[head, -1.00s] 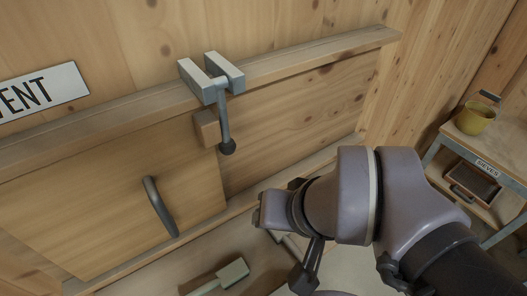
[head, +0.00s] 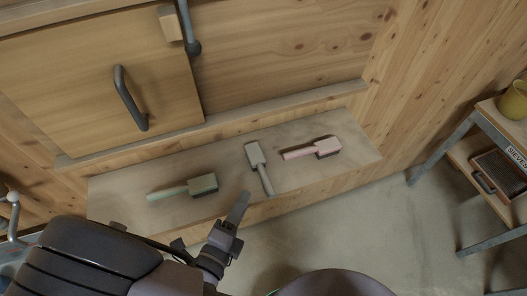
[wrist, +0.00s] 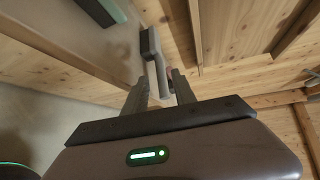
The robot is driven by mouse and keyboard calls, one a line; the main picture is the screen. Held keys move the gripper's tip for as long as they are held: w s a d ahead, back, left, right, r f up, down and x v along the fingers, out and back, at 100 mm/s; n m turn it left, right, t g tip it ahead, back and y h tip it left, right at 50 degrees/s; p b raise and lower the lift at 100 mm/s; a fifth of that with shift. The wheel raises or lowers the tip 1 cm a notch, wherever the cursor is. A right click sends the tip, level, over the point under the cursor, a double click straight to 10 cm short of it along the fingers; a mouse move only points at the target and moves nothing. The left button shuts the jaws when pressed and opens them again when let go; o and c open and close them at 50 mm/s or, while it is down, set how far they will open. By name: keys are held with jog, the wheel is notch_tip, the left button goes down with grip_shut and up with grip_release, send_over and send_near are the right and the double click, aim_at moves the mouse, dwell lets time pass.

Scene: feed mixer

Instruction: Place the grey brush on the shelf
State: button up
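The grey brush (head: 257,157) lies on a low wooden ledge (head: 120,208) below the wall panels, its handle pointing toward me. My gripper (head: 238,210) is just left of the handle's end in the head view. In the wrist view my gripper (wrist: 158,92) has its two fingers apart, and the grey brush's handle (wrist: 161,77) shows in the gap just ahead of or between their tips; I cannot tell which. The gripper is open and holds nothing. Which surface is the task's shelf is not clear from the frames.
A green brush (head: 203,184) lies left of the grey one and a pink brush (head: 326,147) lies right of it. A cabinet door with a dark handle (head: 128,98) is above the ledge. A trolley (head: 490,125) at right carries a yellow pot (head: 515,100) and a sieve tray (head: 500,172).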

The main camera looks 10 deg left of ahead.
aim_at(260, 174)
jog(key=b+x, duration=0.1)
jog(key=x, duration=0.4)
jog(key=shift+w+d+f, duration=0.1)
jog(key=shift+w+f, duration=0.1)
jog(key=shift+w, duration=0.1)
jog(key=b+x, duration=0.2)
jog(key=x, duration=0.3)
jog(key=shift+w+d+f, duration=0.2)
jog(key=shift+w+d, duration=0.05)
jog(key=shift+w, duration=0.05)
jog(key=shift+s+r, duration=0.1)
grip_shut()
